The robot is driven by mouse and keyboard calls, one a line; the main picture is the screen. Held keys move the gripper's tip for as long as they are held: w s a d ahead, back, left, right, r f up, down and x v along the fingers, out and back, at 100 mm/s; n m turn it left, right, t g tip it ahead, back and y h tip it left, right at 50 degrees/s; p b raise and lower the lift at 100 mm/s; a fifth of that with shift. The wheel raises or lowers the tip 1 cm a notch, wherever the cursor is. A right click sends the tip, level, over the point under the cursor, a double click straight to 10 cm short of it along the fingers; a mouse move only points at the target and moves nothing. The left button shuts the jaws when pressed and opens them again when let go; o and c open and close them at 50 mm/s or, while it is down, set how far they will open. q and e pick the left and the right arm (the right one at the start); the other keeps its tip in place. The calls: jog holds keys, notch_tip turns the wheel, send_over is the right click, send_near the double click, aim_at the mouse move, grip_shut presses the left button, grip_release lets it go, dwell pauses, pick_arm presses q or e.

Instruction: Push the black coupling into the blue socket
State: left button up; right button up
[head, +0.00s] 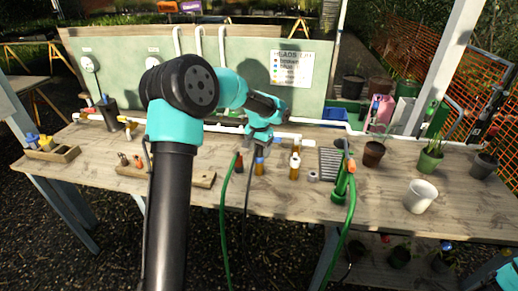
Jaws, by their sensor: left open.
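My left gripper (258,141) hangs low over the middle of the bench, with its arm arching in from the lower left. It is open; its fingers are small and partly hidden by my arm. A black hose (247,195) runs from just under the gripper down over the bench's front edge. I cannot clearly make out the black coupling. A small blue piece (260,160) shows just below the gripper, above an amber body; I cannot tell whether it is the blue socket. My right gripper is not in view; only a bit of teal arm shows at the lower right.
A green hose (223,215) hangs over the front edge. Amber bottles (294,168), a dark slotted rack (328,164) and an upright green fitting (340,185) stand right of the gripper. A white pot (420,196) and plant pots stand further right. White pipe runs along the back.

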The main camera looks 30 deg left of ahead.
pick_arm(q)
jog(key=shift+r, duration=0.15)
notch_tip(320, 180, up, 17)
dwell(0.6)
dwell(0.4)
